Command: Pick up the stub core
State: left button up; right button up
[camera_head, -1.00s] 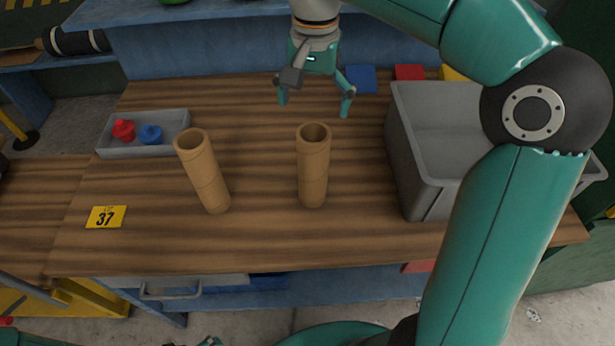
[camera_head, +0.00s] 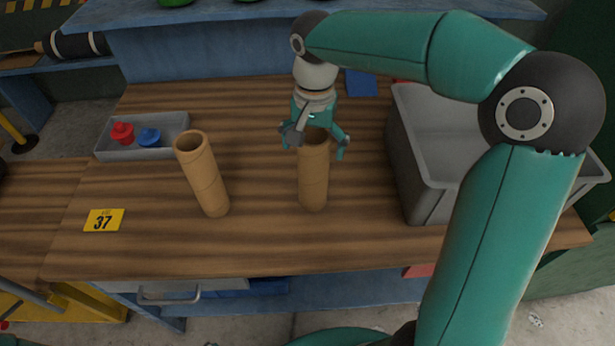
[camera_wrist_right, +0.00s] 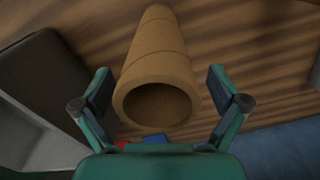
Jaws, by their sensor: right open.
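Two brown cardboard-like tubes stand on the wooden bench (camera_head: 262,240); I cannot tell from looks which is the stub core. The right-hand tube (camera_head: 313,185) stands upright. The left-hand tube (camera_head: 203,180) appears in the head view to its left, of similar size. My right gripper (camera_head: 314,150) is open at the top of the right-hand tube, its fingers on either side of the rim. In the right wrist view the tube (camera_wrist_right: 158,60) shows its open end between the spread fingers (camera_wrist_right: 158,100), with gaps on both sides. My left gripper is not in view.
A grey bin (camera_head: 412,190) stands right of the right-hand tube. A small grey tray (camera_head: 175,122) at the left holds a red piece (camera_head: 122,132) and a blue piece (camera_head: 149,137). The bench front is clear.

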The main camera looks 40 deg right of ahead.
jog(key=c, duration=1.8)
jog(key=shift+r, duration=0.15)
